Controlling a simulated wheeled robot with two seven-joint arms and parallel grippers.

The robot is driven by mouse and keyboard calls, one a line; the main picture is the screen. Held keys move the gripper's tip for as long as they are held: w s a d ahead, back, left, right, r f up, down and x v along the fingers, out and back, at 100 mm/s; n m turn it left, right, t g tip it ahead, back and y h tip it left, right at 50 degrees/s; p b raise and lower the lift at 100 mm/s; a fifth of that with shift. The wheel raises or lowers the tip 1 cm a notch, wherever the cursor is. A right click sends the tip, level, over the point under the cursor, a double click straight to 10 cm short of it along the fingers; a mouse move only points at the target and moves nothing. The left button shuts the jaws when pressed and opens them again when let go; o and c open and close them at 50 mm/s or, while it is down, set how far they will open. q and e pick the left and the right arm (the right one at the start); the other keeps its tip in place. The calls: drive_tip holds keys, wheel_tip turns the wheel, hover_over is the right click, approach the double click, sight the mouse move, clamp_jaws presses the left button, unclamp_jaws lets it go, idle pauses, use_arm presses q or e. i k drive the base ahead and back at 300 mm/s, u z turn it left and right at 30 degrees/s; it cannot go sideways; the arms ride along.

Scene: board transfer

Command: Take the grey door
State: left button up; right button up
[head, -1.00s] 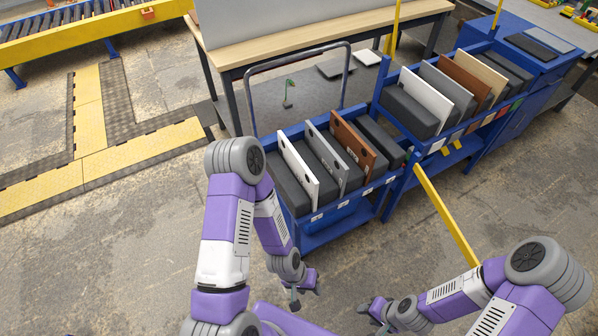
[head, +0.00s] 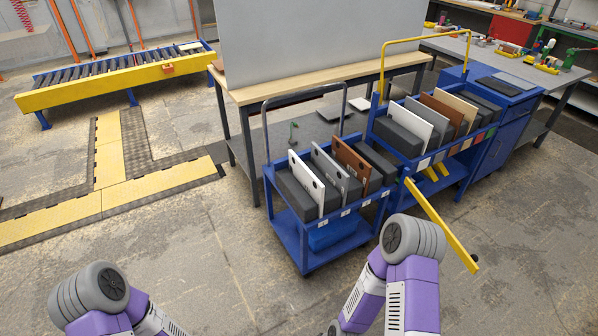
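A grey door (head: 333,174) stands upright on edge in the left blue cart (head: 302,231), between a white door (head: 305,184) and a brown door (head: 349,165). Dark blocks stand between and beside these doors and hide parts of them. A second grey panel (head: 437,118) stands in the right blue cart, behind a white panel (head: 411,124). Only my arm links show at the bottom of the head view, well short of the carts. Both my grippers are out of view.
A wooden-topped bench (head: 330,82) stands behind the left cart. A roller conveyor with a yellow side (head: 105,88) is at the back left. Bare floor is free in front of the left cart.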

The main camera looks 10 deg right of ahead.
sight(334, 173)
drive_tip(key=u, duration=0.6)
drive_tip(key=i, duration=0.9)
drive_tip(key=z, duration=0.4)
drive_tip(key=i, duration=0.75)
drive_tip(key=z, duration=0.85)
